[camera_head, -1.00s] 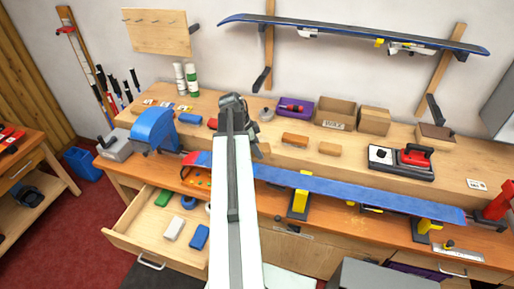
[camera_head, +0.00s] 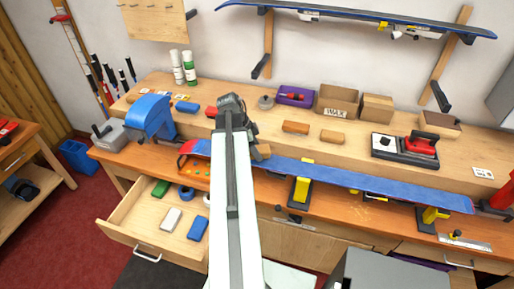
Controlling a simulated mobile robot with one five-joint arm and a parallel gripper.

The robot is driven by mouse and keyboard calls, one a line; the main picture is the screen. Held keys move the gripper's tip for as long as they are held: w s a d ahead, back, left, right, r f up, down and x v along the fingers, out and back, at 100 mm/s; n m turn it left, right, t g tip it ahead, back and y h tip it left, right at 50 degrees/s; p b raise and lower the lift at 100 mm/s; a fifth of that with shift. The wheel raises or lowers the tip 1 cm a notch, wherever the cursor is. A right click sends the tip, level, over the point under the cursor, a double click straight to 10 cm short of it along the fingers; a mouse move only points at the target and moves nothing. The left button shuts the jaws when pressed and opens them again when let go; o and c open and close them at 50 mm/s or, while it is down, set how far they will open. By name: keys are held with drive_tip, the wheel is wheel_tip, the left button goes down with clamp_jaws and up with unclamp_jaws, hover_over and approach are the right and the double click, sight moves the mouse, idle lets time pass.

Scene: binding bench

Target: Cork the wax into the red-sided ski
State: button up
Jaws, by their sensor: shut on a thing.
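The red-sided ski (camera_head: 350,179) lies base up along the bench, its blue base showing and red along its edge and ends. Yellow-topped supports (camera_head: 303,185) hold it. My gripper (camera_head: 251,142) is over the left part of the ski and mostly hidden behind my arm. It is shut on a tan, cork-coloured block (camera_head: 263,150), which shows just right of my arm. The block appears over the ski; I cannot tell whether it touches it. No wax on the base can be made out at this size.
An open drawer (camera_head: 118,229) at the lower left holds several coloured blocks. A waxing iron (camera_head: 420,144), a WAX box (camera_head: 335,100) and two orange-brown blocks (camera_head: 295,127) stand on the raised shelf behind. Another ski (camera_head: 350,20) hangs on the wall.

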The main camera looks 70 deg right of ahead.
drive_tip(key=shift+f+b, duration=0.9)
drive_tip(key=shift+f, duration=0.1)
idle(0.5)
drive_tip(key=shift+w+r, duration=0.1)
drive_tip(key=shift+w, duration=1.45)
drive_tip(key=shift+w+a, duration=0.2)
drive_tip(key=shift+w, duration=1.75)
drive_tip(key=shift+s+d, duration=0.1)
drive_tip(key=shift+s, duration=3.45)
wheel_tip(320, 180, up, 6)
drive_tip(key=p, duration=0.6)
drive_tip(key=shift+d, duration=0.1)
